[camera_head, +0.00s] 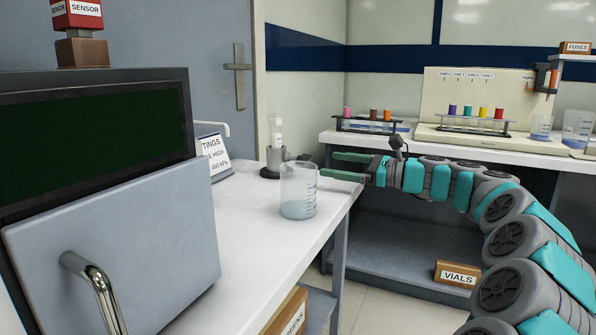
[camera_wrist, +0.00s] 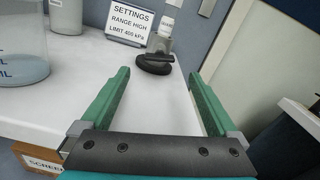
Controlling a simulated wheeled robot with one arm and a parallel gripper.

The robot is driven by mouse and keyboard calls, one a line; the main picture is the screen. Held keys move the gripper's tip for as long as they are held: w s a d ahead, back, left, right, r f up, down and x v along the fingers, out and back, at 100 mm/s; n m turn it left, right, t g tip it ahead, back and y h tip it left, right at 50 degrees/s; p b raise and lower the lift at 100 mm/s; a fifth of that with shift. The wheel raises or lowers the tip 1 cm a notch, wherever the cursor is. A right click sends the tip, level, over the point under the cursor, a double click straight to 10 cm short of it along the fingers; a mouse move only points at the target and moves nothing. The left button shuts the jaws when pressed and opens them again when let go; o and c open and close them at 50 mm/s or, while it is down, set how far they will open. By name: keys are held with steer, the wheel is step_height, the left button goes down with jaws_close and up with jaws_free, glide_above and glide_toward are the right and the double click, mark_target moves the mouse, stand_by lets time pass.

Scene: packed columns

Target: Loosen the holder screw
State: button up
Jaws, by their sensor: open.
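The holder (camera_head: 276,159) is a small grey stand on a dark round base, on the white bench. A pale labelled cylinder (camera_head: 277,132) stands upright in it. The holder also shows in the wrist view (camera_wrist: 159,47), ahead of and between my fingers, with a dark bar-like part low on its front. I cannot tell clearly which part is the screw. My gripper (camera_head: 337,166) has green fingers spread apart, with nothing between them; it also shows in the wrist view (camera_wrist: 158,75). It is right of the holder and apart from it.
A beaker (camera_head: 298,187) with bluish liquid stands near the bench edge, close to my gripper. A settings sign (camera_head: 214,158) stands left of the holder. A grey-doored box (camera_head: 120,245) fills the left. Tube racks (camera_head: 475,125) stand on the back bench.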

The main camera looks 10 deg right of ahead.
mark_target(308, 160)
steer(key=x, duration=0.7)
steer(key=shift+w+a, duration=0.15)
steer(key=shift+a, duration=0.05)
steer(key=c, duration=1.4)
